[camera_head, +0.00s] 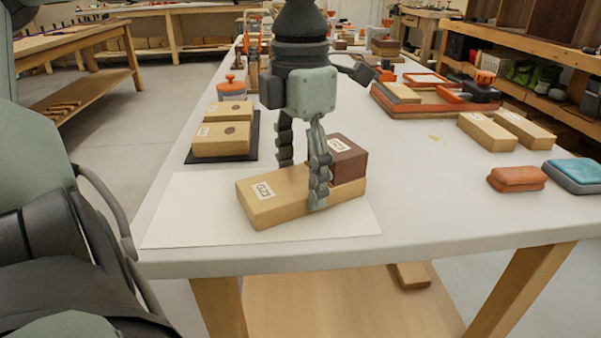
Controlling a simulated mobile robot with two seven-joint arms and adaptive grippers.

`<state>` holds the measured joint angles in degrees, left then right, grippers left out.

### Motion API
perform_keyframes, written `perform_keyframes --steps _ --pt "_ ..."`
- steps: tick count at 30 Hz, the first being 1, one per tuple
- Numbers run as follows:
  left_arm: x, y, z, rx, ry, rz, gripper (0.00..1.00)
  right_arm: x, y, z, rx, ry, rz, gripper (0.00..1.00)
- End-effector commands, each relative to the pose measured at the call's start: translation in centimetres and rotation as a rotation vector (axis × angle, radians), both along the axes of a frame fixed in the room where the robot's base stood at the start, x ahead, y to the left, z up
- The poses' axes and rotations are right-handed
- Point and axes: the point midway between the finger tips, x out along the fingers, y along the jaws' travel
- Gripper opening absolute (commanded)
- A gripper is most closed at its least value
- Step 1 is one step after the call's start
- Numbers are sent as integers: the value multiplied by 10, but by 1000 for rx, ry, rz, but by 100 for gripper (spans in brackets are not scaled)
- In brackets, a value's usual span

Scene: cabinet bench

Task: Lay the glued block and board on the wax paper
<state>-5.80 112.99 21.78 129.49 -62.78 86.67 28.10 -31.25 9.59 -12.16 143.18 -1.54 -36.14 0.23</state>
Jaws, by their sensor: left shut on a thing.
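A light wooden board (268,197) with a white label is at the sheet of pale wax paper (190,210) near the table's front edge. A dark brown block (345,160) with a label sits against the board's right end, touching it. My left gripper (302,180) points down from above, its fingers shut across the board, one on the near side and one on the far side. The board appears flat on or just above the paper, and its right end is near the paper's right edge. My right gripper is not in view.
Two light blocks with dark dots (222,139) lie on a dark mat behind the paper. A red tray (425,108), light blocks (487,131), an orange pouch (517,178) and a blue-topped case (575,174) are to the right. Bare table lies right of the paper.

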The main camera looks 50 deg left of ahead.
Motion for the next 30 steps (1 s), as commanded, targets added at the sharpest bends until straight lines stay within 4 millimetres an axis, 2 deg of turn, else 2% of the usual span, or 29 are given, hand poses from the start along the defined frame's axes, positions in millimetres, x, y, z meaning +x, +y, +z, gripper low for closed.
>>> perform_keyframes --steps 10,11,15,27,30 --pt "0 0 -1 -1 -2 0 33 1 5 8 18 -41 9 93" --pt "0 0 -2 0 0 0 71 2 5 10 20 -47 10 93" --pt "0 0 -2 0 0 0 88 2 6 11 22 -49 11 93" --pt "0 0 0 0 0 0 89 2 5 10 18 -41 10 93" --pt "0 0 2 0 0 0 89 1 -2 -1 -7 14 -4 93"
